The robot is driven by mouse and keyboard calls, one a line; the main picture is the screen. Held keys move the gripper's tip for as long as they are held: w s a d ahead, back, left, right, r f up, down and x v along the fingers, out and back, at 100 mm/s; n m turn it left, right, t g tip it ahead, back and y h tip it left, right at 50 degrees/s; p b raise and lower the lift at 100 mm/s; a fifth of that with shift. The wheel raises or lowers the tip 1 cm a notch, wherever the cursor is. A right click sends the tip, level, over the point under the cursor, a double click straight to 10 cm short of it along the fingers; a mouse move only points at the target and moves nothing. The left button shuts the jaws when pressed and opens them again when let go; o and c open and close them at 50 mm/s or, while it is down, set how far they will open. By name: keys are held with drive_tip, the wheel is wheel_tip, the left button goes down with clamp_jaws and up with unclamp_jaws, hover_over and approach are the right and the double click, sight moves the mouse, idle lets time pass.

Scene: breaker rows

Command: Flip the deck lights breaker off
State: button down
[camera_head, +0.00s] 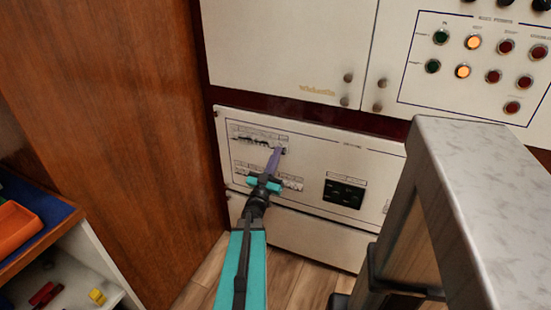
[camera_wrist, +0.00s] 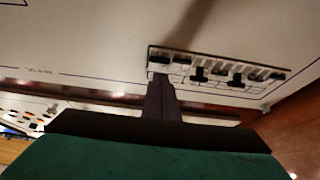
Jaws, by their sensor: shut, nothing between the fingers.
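The upper breaker row (camera_head: 258,137) is on a cream panel at the lower middle of the head view. A breaker row also shows in the wrist view (camera_wrist: 218,68), with several dark toggles, two of which (camera_wrist: 199,75) (camera_wrist: 236,80) stick out further than the others. The labels are too small to read, so I cannot tell which is the deck lights breaker. My gripper (camera_head: 277,153) is shut and empty, its tips at the right end of the upper row. In the wrist view the fingers (camera_wrist: 160,97) overlap that row's left end; contact is unclear.
A lower breaker row (camera_head: 290,182) is partly hidden by my gripper. A dark socket block (camera_head: 344,193) sits to its right. Above are cabinet doors with knobs (camera_head: 348,77) and a panel of lit buttons (camera_head: 473,42). A wooden wall (camera_head: 120,120) and a shelf with an orange tray (camera_head: 17,226) are left.

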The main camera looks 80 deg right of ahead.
drive_tip(key=w+a+f+b, duration=0.1)
drive_tip(key=a+f+b, duration=0.5)
drive_tip(key=f+b, duration=0.1)
drive_tip(key=shift+w+f+b, duration=0.15)
drive_tip(key=shift+f+b, duration=0.25)
drive_tip(key=shift+b, duration=0.5)
idle(0.6)
